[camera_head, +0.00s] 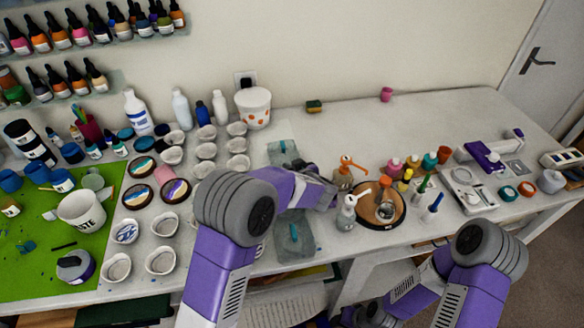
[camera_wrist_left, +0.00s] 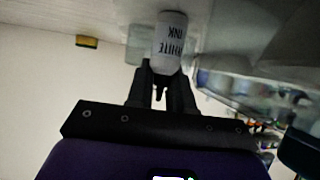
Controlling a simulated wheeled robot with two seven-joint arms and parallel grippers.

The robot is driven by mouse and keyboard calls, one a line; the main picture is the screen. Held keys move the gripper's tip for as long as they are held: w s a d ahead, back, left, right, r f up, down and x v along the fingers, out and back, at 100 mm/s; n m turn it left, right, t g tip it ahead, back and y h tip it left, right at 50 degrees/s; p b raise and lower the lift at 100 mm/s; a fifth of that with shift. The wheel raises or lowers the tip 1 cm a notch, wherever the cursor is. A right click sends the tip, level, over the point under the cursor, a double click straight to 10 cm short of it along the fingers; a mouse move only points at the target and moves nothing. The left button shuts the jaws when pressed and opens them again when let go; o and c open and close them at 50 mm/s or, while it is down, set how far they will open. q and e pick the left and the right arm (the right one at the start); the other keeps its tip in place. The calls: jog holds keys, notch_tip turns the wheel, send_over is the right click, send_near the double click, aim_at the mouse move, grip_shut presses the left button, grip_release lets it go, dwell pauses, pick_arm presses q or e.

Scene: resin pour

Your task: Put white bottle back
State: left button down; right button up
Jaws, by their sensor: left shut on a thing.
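A white bottle (camera_wrist_left: 170,45) marked "WHITE INK" is between the fingertips of my left gripper (camera_wrist_left: 163,78) in the left wrist view, and the gripper is shut on it. In the head view my left gripper (camera_head: 330,193) is over the middle of the table. A small white bottle with a dropper-like top (camera_head: 346,214), apparently the held one, shows at its tip, beside the left edge of the round wooden tray (camera_head: 376,219). I cannot tell whether its base touches the table. My right arm comes in at the lower right, and its gripper does not show.
The wooden tray holds a glass cup (camera_head: 389,208). White cups and a green mat (camera_head: 38,260) fill the left side.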

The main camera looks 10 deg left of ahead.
pick_arm(q)
jog(key=c, duration=1)
grip_release()
jog(key=shift+s+d+r, duration=0.15)
jog(key=shift+s+r, duration=0.05)
jog(key=shift+r, duration=0.15)
jog(key=p+v, duration=0.2)
jog(key=v, duration=0.9)
jog(key=shift+s+p, duration=0.2)
jog(key=shift+p, duration=0.15)
